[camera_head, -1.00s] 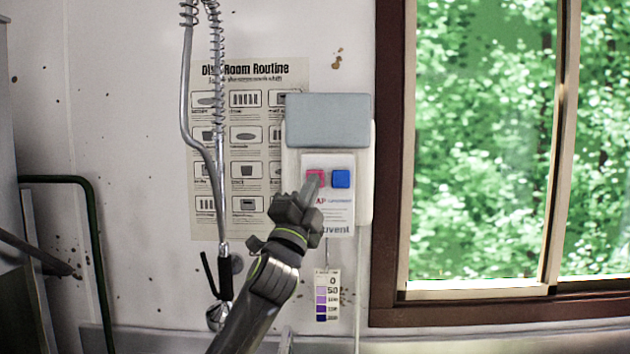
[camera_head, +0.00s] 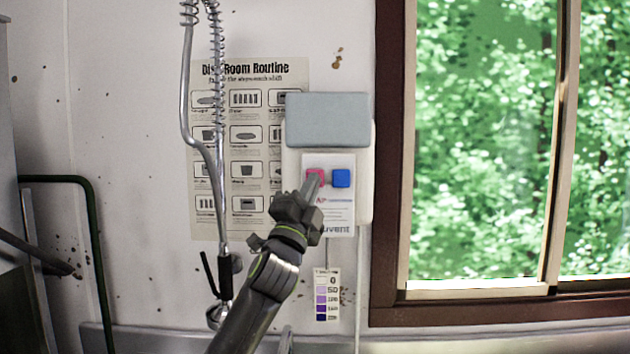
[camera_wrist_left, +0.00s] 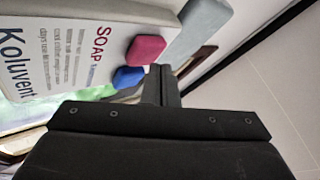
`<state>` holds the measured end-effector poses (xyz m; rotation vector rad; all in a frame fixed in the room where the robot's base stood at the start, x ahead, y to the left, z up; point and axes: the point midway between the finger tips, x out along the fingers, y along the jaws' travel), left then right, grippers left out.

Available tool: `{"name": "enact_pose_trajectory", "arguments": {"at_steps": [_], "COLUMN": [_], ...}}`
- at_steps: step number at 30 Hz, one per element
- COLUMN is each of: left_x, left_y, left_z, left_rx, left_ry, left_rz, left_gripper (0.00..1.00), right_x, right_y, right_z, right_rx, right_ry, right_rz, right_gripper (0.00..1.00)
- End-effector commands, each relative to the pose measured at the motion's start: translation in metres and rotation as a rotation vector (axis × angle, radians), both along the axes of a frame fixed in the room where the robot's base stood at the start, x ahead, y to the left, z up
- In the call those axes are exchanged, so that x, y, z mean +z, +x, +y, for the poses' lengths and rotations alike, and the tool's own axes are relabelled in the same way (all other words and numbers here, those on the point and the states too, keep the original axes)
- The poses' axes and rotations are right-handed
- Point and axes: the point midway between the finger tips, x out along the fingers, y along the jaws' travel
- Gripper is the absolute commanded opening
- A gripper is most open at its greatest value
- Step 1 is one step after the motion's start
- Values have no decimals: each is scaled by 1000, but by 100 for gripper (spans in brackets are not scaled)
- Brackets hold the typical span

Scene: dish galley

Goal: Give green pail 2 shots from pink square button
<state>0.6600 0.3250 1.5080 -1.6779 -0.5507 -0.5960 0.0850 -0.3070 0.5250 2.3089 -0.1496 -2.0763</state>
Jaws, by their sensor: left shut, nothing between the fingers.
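The pink square button (camera_head: 314,174) is on the white dispenser panel (camera_head: 345,216) on the wall, left of a blue square button (camera_head: 341,178). My left gripper (camera_head: 313,184) is shut and empty. Its tip overlaps the lower part of the pink button in the head view; I cannot tell whether it touches. In the left wrist view the shut fingers (camera_wrist_left: 161,85) reach up beside the pink button (camera_wrist_left: 146,50) and the blue button (camera_wrist_left: 128,77), with a small gap showing beside the pink one. The green pail is not in view, and neither is my right gripper.
A grey box cover (camera_head: 328,120) is above the buttons. A spray hose with a metal pipe (camera_head: 218,150) hangs left, before a poster (camera_head: 262,100). A colour strip (camera_head: 321,295) hangs below. A brown-framed window (camera_head: 385,200) is at right, a green rail (camera_head: 95,240) at left.

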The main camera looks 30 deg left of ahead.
Motion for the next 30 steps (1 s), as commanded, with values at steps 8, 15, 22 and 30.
{"name": "enact_pose_trajectory", "arguments": {"at_steps": [8, 15, 22, 30], "left_x": [0, 0, 0, 0], "left_y": [1, 2, 5, 8], "left_z": [1, 1, 2, 4], "left_rx": [0, 1, 1, 1], "left_ry": [0, -1, -1, -1], "left_rz": [0, 0, 0, 0], "left_gripper": [0, 0, 0, 0], "right_x": [0, -1, -2, -3], "right_y": [0, 1, 1, 1], "right_z": [1, 2, 2, 2], "right_rx": [0, -1, -1, -1], "right_ry": [1, 2, 3, 3], "right_rz": [-1, -1, -1, -1], "right_gripper": [41, 41, 41, 41]}}
